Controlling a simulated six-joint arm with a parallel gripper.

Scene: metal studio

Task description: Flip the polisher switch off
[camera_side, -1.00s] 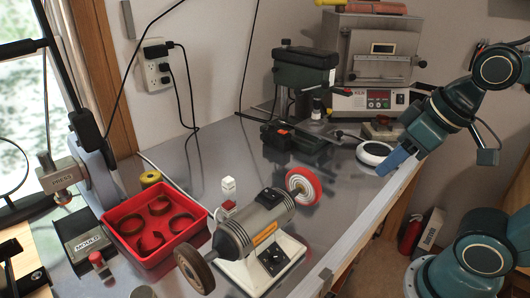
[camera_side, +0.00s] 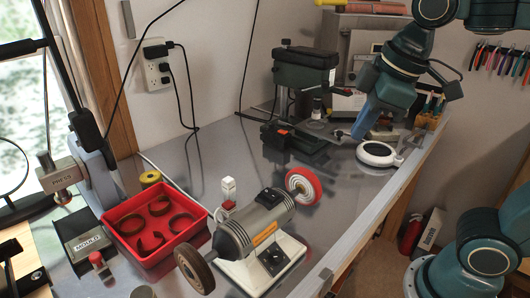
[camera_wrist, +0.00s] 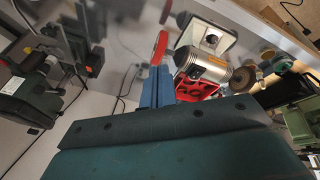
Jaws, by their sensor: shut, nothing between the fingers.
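The polisher (camera_side: 248,230) stands on the bench, with a grey motor, a white base, a red-and-white wheel (camera_side: 303,186) and a brown wheel (camera_side: 195,270). A dark panel (camera_side: 274,257) is on its base, and a small red part (camera_side: 229,205) shows behind the motor. I cannot tell the switch's position. My gripper (camera_side: 358,133) is shut and empty, its blue fingers pointing down, behind and right of the polisher and apart from it. In the wrist view, the shut fingers (camera_wrist: 157,72) are in front, with the polisher (camera_wrist: 207,67) beyond them to the right.
A red tray (camera_side: 130,222) of curved brown pieces is left of the polisher. Bare bench lies around the polisher's right side.

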